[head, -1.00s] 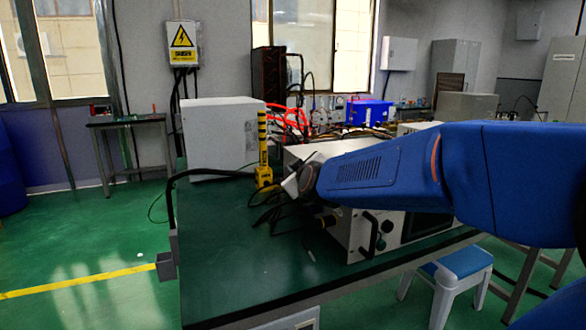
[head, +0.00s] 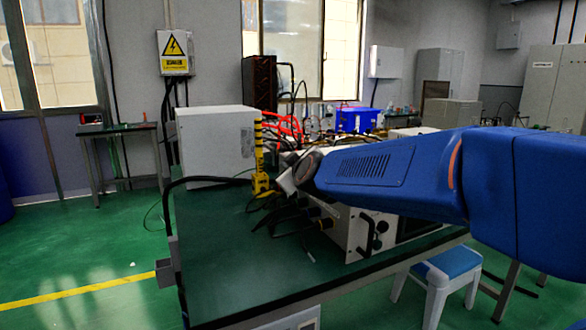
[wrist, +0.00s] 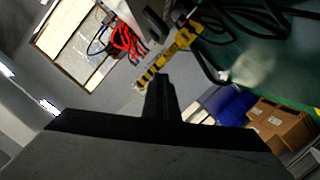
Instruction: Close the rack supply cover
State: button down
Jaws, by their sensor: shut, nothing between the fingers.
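A pale instrument box (head: 352,222) with a black front handle stands on the green bench (head: 225,250), largely hidden behind my blue arm. It may be the rack supply; I cannot make out its cover or how far that is open. My gripper shows in the wrist view (wrist: 160,82) with its dark fingers together and nothing between them. In the head view the fingertips cannot be made out beyond the arm's end, which is over the box's left end. A yellow-and-black post (wrist: 170,58) lies just beyond the fingers in the wrist view.
The same post stands upright on the bench in the head view (head: 259,160), beside a white cabinet (head: 215,145). Black cables (head: 275,212) lie left of the box. A blue-topped stool (head: 446,265) stands by the bench. The bench's front left is clear.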

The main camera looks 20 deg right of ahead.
jog(key=shift+v, duration=2.95)
